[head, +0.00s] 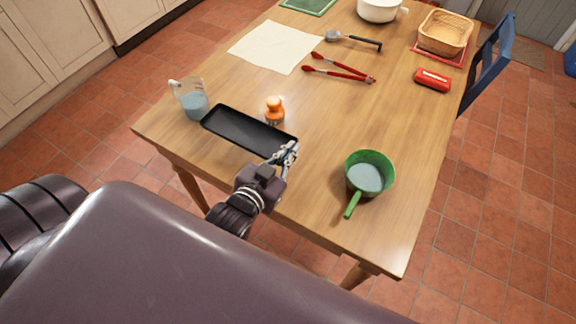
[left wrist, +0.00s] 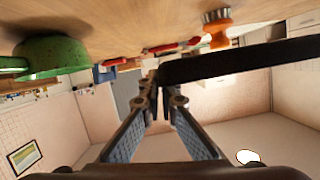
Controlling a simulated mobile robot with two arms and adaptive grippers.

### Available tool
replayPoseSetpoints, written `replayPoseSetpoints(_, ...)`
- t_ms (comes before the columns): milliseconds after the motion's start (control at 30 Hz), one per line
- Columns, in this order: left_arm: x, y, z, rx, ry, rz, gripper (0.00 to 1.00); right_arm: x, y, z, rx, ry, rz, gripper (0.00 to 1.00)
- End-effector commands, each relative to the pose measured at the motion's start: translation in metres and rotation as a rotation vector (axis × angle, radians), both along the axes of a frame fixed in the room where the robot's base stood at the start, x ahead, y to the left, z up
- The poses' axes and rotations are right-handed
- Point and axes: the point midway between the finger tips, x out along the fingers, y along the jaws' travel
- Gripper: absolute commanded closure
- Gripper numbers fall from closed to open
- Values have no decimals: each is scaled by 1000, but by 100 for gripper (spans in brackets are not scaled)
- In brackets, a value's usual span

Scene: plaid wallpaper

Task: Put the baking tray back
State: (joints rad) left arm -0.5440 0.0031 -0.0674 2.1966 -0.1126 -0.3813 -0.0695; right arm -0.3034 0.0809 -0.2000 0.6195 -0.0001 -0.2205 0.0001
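The black baking tray (head: 248,131) is a long, shallow rectangle at the near left side of the wooden table. My left gripper (head: 283,155) is at the tray's right end, and its fingers close on the rim there. In the left wrist view, the picture is upside down; the fingertips (left wrist: 160,88) meet at the end of the dark tray (left wrist: 235,64). I cannot tell whether the tray touches the table or is slightly raised. My right gripper is not in view.
An orange-topped object (head: 274,110) stands just behind the tray. A measuring jug (head: 191,101) is at its left end. A green pan (head: 369,172) sits to the right. Red tongs (head: 340,70) and a pale sheet (head: 275,46) lie farther back. The table's middle is clear.

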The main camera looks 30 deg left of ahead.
Motion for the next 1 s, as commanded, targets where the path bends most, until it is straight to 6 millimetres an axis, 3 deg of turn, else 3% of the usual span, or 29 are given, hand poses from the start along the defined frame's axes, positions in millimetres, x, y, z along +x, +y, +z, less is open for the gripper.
replayPoseSetpoints(100,0,0,-27,1,1,1,100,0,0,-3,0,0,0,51)
replayPoseSetpoints(567,1,0,-79,0,-2,0,100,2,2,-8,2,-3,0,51)
replayPoseSetpoints(1000,1,0,-86,0,-3,0,100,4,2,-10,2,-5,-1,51)
